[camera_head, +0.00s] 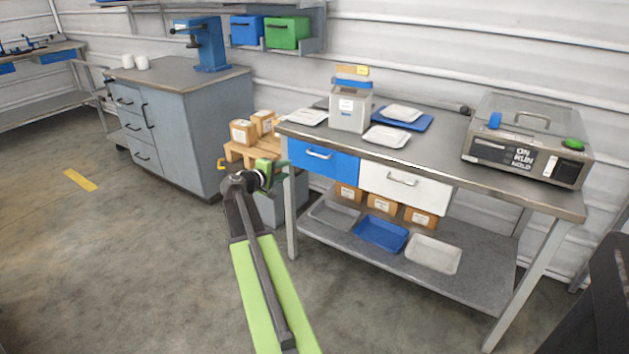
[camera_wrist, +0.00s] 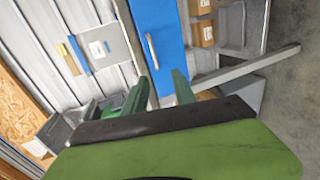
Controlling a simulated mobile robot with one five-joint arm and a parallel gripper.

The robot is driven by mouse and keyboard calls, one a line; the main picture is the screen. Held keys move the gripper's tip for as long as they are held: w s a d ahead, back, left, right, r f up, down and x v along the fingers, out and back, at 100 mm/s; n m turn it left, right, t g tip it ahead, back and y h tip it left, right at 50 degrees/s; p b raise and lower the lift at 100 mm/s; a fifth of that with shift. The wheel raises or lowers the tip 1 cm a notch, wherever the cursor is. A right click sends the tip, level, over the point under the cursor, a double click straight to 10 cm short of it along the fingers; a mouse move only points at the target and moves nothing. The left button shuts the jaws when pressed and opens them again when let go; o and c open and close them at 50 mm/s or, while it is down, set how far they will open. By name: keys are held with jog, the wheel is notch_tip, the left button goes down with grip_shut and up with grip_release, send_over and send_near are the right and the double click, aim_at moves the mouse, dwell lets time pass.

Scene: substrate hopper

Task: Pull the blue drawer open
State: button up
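The blue drawer (camera_head: 338,165) is at the left under the top of the workbench, and it looks shut. Its pale bar handle (camera_head: 319,154) is on the front. In the wrist view the blue drawer (camera_wrist: 172,42) stands nearly upright in the picture, with the handle (camera_wrist: 151,51) running lengthwise just beyond the fingertips. My gripper (camera_head: 268,172) is in front and to the left of the bench's near left leg. In the wrist view my gripper (camera_wrist: 159,77) shows two green fingers apart, with nothing between them. The handle is clear of both fingers.
A white drawer (camera_head: 405,187) is right of the blue one. The bench's left leg (camera_head: 290,215) is close to my gripper. Trays (camera_head: 381,234) and boxes fill the lower shelf. Boxes on a wooden pallet (camera_head: 238,151) stand behind my gripper. The floor in front is free.

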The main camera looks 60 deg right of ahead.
aim_at(316, 155)
jog(key=shift+h, duration=0.3)
jog(key=b+x, duration=0.1)
jog(key=x, duration=0.5)
jog(key=b+x, duration=0.1)
jog(key=x, duration=0.5)
jog(key=b+x, duration=0.1)
jog(key=x, duration=0.6)
jog(key=shift+s+d+r, duration=0.1)
jog(key=shift+s+r, duration=0.25)
jog(key=shift+s, duration=0.05)
grip_shut()
